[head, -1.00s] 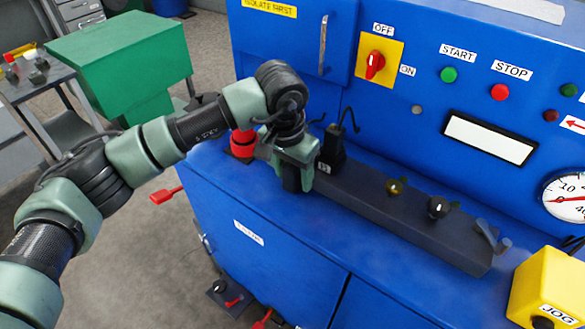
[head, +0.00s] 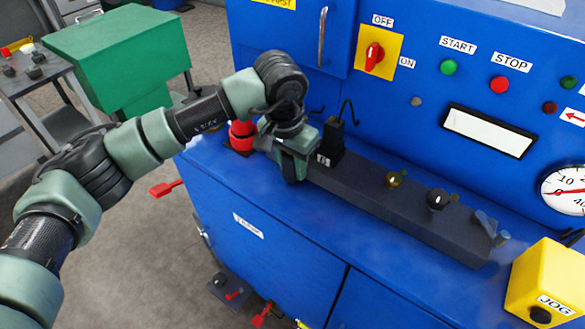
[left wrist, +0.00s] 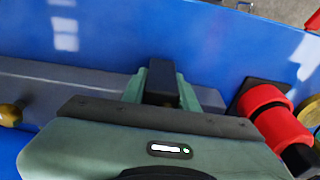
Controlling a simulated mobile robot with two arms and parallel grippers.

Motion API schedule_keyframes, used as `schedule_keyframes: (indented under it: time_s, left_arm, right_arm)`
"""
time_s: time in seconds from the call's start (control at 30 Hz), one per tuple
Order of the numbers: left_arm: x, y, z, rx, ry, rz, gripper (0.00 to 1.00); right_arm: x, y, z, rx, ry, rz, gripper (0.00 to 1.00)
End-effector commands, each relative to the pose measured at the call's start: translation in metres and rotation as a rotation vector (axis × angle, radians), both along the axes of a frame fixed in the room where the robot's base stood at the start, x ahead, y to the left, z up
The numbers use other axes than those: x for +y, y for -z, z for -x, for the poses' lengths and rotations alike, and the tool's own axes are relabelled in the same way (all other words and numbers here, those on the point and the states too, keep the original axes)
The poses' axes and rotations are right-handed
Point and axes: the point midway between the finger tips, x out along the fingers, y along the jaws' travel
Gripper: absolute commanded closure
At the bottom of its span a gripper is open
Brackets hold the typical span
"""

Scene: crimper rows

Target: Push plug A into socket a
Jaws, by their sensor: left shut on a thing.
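My left gripper (head: 295,172) is at the left end of the long dark strip (head: 370,192) on the blue bench top. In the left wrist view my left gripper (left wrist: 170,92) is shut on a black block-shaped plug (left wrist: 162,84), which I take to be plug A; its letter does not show. The gripper hides the plug and any socket beneath it in the head view, so I cannot tell how deep it sits. A black plug (head: 335,137) with a cord and a white label stands upright on the strip just right of the gripper. My right gripper is out of view.
A brass fitting (head: 396,180), a black knob-like piece (head: 437,198) and a metal clip (head: 485,222) line the strip. A red cylinder (head: 241,136) stands left of the gripper. A yellow JOG box (head: 540,285) is at the front right. The blue panel rises behind.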

Motion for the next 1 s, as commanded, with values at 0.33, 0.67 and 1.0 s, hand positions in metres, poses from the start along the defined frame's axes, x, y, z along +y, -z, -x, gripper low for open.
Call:
schedule_keyframes:
  time_s: [0.33, 0.67, 1.0]
  left_arm:
    - [-0.001, -0.064, -0.001, -0.009, 0.001, 0.001, 1.00]
    - [0.000, -0.153, 0.000, -0.005, 0.000, 0.000, 1.00]
    - [0.018, -0.176, -0.001, 0.001, -0.053, -0.002, 1.00]
  right_arm:
    - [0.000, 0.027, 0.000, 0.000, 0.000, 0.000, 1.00]
    - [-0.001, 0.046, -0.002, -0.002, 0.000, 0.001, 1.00]
    - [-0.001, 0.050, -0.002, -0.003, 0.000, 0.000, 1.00]
